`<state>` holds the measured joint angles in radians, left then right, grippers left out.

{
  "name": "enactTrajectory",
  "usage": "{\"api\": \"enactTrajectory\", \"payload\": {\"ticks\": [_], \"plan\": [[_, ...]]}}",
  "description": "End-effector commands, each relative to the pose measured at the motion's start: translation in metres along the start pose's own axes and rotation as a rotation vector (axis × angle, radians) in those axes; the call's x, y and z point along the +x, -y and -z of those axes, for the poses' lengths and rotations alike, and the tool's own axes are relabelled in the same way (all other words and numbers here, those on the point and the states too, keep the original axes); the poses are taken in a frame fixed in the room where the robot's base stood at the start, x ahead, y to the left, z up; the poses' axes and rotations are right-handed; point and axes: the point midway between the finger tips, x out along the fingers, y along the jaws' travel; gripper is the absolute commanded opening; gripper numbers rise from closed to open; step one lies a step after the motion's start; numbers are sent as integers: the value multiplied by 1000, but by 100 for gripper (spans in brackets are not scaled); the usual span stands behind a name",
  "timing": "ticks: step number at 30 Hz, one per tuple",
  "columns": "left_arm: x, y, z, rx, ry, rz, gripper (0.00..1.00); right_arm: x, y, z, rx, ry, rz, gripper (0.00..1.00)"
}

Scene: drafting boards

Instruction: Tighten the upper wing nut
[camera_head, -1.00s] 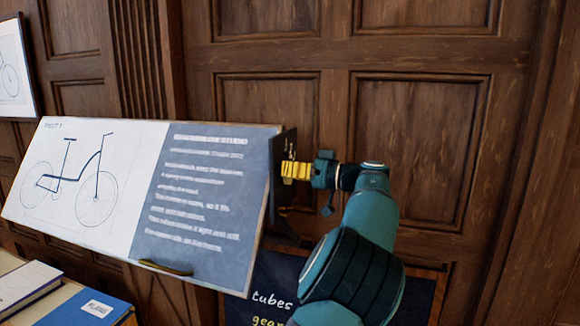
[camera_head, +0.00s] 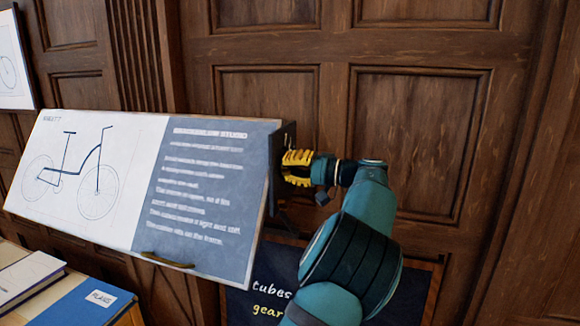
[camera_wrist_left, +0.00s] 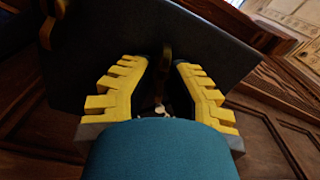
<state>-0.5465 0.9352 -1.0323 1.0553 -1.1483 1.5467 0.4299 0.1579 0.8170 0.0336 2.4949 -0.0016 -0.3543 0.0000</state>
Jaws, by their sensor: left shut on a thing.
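The tilted drafting board (camera_head: 205,200) carries a bicycle drawing and a blue text panel, and its dark right side faces my left gripper (camera_head: 288,167). The gripper's yellow toothed fingers are at the upper part of that side. In the left wrist view, the fingers (camera_wrist_left: 162,66) stand either side of a narrow brass-brown piece, the upper wing nut (camera_wrist_left: 166,45), against the dark board side (camera_wrist_left: 220,50). The gripper is shut on it. In the head view the fingers hide the nut. How tight it is cannot be told. My right gripper is not in view.
A dark sign with chalk lettering (camera_head: 268,300) is below the board, close to my left arm. Books (camera_head: 30,275) and a blue folder (camera_head: 80,305) lie at lower left. Brown wood panelling (camera_head: 420,130) stands behind; the space right of my arm looks clear.

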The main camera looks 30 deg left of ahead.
Motion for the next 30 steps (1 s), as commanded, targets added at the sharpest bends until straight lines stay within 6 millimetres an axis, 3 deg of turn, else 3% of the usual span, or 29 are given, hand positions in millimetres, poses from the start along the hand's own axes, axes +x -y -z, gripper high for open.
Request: {"api": "enactTrajectory", "payload": {"ticks": [9,25,26,27,28,30], "plan": [[2,1,0,114,2,3,0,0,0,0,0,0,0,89],[2,1,0,135,2,3,0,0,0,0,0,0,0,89],[2,1,0,135,2,3,25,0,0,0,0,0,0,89],[2,1,0,134,2,3,39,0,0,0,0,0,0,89],[2,1,0,135,1,3,46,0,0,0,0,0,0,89],[2,0,0,135,1,2,46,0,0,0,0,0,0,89]]}}
